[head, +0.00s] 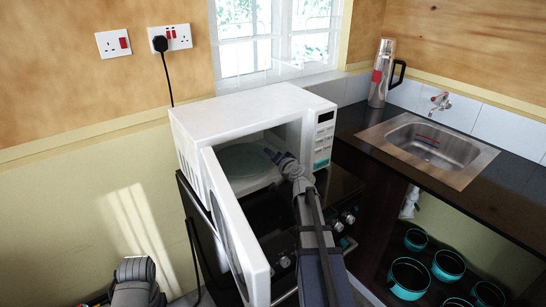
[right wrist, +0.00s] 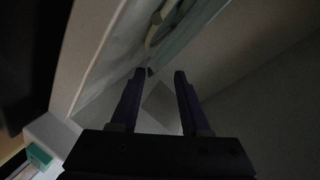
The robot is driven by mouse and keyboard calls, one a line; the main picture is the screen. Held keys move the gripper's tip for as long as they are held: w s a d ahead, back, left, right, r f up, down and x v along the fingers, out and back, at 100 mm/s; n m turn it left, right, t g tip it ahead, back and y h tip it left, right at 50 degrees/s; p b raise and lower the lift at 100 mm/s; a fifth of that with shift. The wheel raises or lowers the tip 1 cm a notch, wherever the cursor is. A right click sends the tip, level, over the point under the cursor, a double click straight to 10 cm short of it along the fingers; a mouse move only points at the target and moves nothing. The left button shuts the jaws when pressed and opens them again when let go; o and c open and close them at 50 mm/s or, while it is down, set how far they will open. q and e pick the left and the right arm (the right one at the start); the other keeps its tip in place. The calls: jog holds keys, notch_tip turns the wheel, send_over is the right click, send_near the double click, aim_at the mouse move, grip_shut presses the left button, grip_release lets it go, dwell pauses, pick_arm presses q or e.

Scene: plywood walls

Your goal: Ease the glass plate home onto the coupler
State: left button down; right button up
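The glass plate (head: 243,160) is a pale green disc inside the open white microwave (head: 240,112) in the head view. My right arm reaches past the open door into the cavity, its gripper (head: 274,155) at the plate's right side. In the right wrist view, the two dark fingers (right wrist: 160,75) stand apart with nothing seen between them. A greenish glassy band, likely the plate (right wrist: 188,38), lies beyond the fingertips, with a pale curved piece beside it. The coupler cannot be made out clearly. Only a link of my left arm shows at the bottom left; its gripper is out of view.
The microwave door (head: 235,230) stands open on the left, close to my right arm. The cavity walls are close around the gripper. A sink (head: 430,140) and a steel flask (head: 382,75) are to the right.

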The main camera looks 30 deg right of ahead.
jog(key=shift+s, duration=0.1)
jog(key=d+p+v, duration=0.1)
jog(key=p+v, duration=0.1)
jog(key=v, duration=0.5)
jog(key=shift+s+a, duration=0.3)
jog(key=shift+a, duration=0.15)
jog(key=shift+r, duration=0.1)
